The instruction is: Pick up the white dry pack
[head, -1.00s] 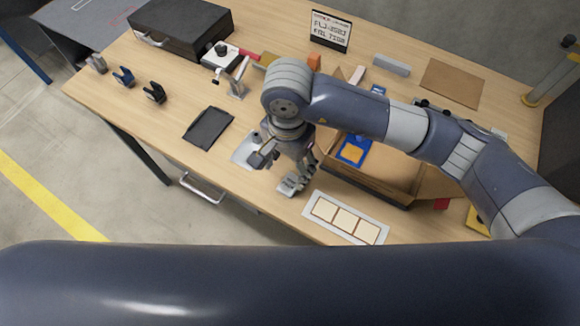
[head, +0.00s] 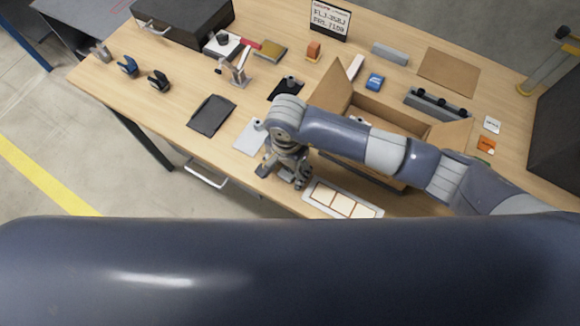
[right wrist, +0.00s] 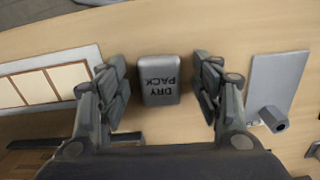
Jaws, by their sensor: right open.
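The dry pack (right wrist: 159,80) is a small pale grey-white block with dark "DRY PACK" lettering, upside down in the right wrist view. It lies on the wooden table between the fingers of my right gripper (right wrist: 162,82). The fingers are open, one on each side, with a gap to the pack on both sides. In the head view my right gripper (head: 284,176) is low near the table's front edge, and it hides the pack. My left gripper is not in view.
A white panel with cream squares (head: 342,199) lies right of the gripper. An open cardboard box (head: 335,92) stands behind it, under my right arm. A light grey plate (head: 250,136) and a dark tray (head: 211,115) lie to the left.

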